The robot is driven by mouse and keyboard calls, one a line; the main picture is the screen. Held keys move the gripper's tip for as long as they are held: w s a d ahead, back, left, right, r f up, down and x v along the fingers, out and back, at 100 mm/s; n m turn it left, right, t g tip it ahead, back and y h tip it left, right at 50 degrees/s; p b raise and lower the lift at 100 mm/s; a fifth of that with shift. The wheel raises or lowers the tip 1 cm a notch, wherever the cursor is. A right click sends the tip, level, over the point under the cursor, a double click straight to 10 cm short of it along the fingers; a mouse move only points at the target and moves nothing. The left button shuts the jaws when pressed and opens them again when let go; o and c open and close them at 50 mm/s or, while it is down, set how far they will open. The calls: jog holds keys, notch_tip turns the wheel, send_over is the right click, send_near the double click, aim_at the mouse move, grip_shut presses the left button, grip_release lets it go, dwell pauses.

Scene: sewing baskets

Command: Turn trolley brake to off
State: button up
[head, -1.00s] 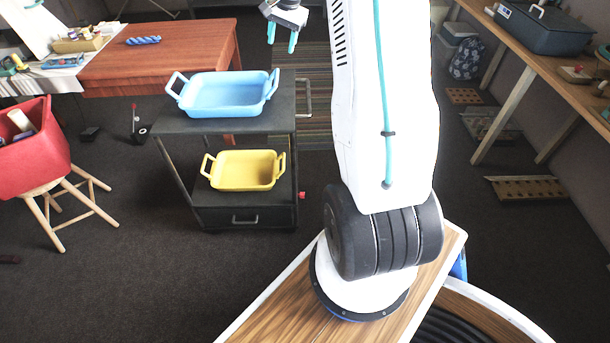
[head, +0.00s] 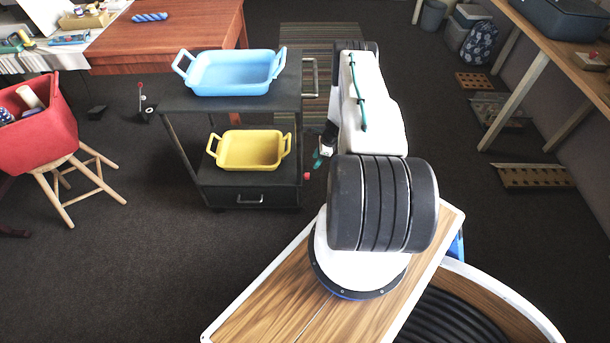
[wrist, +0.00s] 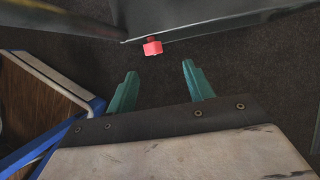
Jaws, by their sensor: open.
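The black trolley (head: 180,103) stands left of my arm, with two shelves and a drawer. Its brake looks to be the small red knob (head: 306,177) low on its right side. In the wrist view the red knob (wrist: 152,47) sticks out from the trolley's dark lower edge (wrist: 200,28). My gripper (wrist: 158,78) is open and empty, its two teal fingers pointing at the knob with a gap between. The knob lies ahead of the fingertips, roughly between them. In the head view my gripper (head: 318,160) is partly hidden by my arm, close to the trolley's right side.
A blue tray (head: 232,88) sits on the trolley's top and a yellow tray (head: 248,165) on its lower shelf. A push handle (head: 316,76) juts right from the top. A red bin on a wooden stool (head: 75,165) stands left. Dark floor is open in front.

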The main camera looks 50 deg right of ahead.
aim_at(308, 174)
jog(key=shift+s+a+x, duration=0.15)
jog(key=shift+x, duration=1.4)
jog(key=shift+s+a+x, duration=0.1)
jog(key=shift+a+x, duration=0.05)
jog(key=shift+x, duration=1.4)
jog(key=shift+s+a+x, duration=0.15)
jog(key=shift+x, duration=1.4)
jog(key=shift+a, duration=0.1)
jog(key=c, duration=1)
